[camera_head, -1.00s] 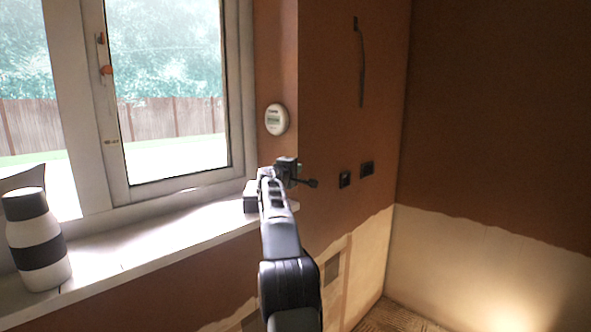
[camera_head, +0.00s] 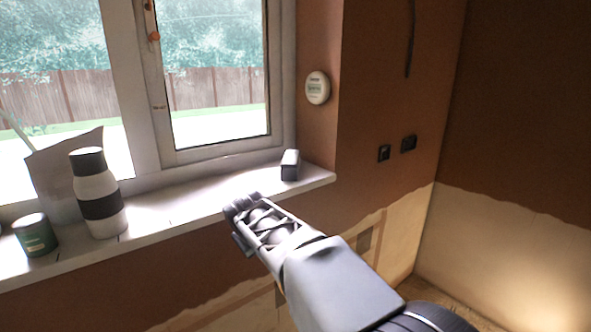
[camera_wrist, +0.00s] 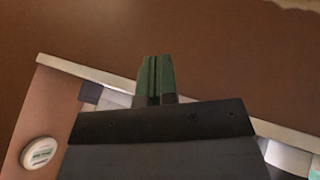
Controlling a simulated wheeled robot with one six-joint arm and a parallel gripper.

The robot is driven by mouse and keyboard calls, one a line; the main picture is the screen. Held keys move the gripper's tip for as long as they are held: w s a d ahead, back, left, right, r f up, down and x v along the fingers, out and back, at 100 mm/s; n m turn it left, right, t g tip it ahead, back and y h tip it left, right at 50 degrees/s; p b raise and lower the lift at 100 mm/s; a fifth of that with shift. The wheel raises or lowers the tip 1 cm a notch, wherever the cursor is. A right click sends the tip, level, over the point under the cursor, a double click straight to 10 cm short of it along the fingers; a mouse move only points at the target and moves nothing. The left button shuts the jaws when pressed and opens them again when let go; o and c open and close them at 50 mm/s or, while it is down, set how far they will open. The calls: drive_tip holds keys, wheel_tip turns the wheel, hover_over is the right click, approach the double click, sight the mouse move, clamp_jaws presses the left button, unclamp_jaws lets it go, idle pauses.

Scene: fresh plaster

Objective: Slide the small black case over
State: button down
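The small black case (camera_head: 290,165) stands on the white windowsill (camera_head: 318,178) near its right end, close to the window frame. It also shows in the wrist view as a grey block (camera_wrist: 90,92) at the sill edge, left of my fingers. My gripper (camera_head: 240,212) is at the sill's front edge, to the left of the case and nearer the camera, apart from it. In the wrist view my gripper's fingers (camera_wrist: 156,75) lie side by side with only a thin line between them, holding nothing.
A white-and-black bottle (camera_head: 98,195), a green tin (camera_head: 36,236) and a grey sheet-like object (camera_head: 55,168) stand on the left part of the sill. A round white thermostat (camera_head: 317,88) is on the wall right of the window. The sill between bottle and case is clear.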

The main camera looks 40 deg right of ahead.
drive_tip(key=s+a+f+m+g+y, duration=0.1)
drive_tip(key=s+a+f+y, duration=0.3)
drive_tip(key=s+a+f, duration=0.6)
drive_tip(key=s+a+g, duration=0.1)
drive_tip(key=s, duration=0.3)
drive_tip(key=shift+a+y, duration=0.3)
drive_tip(key=shift+f, duration=0.1)
